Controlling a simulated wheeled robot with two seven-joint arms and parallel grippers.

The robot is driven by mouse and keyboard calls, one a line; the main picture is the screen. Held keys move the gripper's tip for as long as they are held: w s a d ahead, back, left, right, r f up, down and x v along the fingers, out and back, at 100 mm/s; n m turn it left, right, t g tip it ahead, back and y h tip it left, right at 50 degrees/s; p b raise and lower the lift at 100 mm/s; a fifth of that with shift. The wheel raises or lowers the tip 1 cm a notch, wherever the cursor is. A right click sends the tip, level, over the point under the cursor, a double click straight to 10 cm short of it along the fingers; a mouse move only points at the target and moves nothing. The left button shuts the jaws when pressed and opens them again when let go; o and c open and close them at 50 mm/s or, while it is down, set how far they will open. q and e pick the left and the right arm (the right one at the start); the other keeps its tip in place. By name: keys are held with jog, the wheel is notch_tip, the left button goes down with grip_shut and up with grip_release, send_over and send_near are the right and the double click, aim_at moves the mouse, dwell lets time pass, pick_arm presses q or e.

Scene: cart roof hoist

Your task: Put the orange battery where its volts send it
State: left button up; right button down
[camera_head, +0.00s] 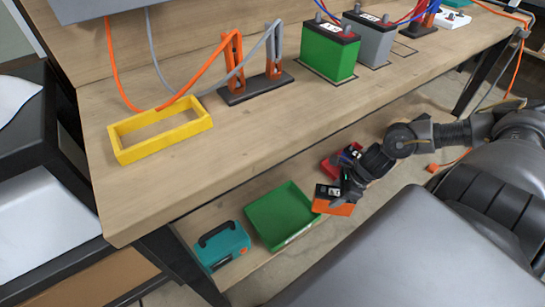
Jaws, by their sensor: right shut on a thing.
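The orange battery (336,208), with a dark top, is in my right gripper (345,190) in the head view. The gripper is shut on it and holds it at the right edge of the green tray (270,210) on the lower shelf. I cannot tell whether the battery touches the tray. A red tray (328,166) shows behind the gripper, partly hidden by it. On the bench top is an empty yellow frame (203,123). Beside it are orange and grey clips with cables on a dark stand (256,88). My left gripper is not in view. Any volts marking on the battery is too small to read.
A teal case with a dark handle (222,246) stands left of the green tray. A green battery (326,52) and a grey battery (378,46) stand on the bench top (200,170), whose front edge overhangs the lower shelf. The bench's front right part is clear.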

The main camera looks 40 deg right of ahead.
jog(key=shift+w+r, duration=0.1)
jog(key=shift+w, duration=0.4)
jog(key=shift+w+a, duration=0.35)
jog(key=shift+w, duration=0.05)
jog(key=w+a+f+b, duration=0.1)
jog(key=w+a+f, duration=0.1)
jog(key=w+f, duration=0.1)
jog(key=w+a+f, duration=0.2)
jog(key=w+f, duration=0.2)
jog(key=f, duration=0.1)
jog(key=w+a+f+b, duration=0.1)
jog(key=w+a+f, duration=0.2)
jog(key=w+f, duration=0.1)
jog(key=shift+b, duration=0.35)
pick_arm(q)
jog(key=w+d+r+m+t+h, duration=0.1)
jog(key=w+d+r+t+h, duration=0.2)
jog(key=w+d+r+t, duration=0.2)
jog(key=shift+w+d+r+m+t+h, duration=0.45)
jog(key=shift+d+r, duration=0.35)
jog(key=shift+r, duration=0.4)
pick_arm(e)
jog(key=shift+f, duration=0.45)
jog(key=c, duration=0.6)
grip_release()
jog(key=shift+s+f, duration=0.1)
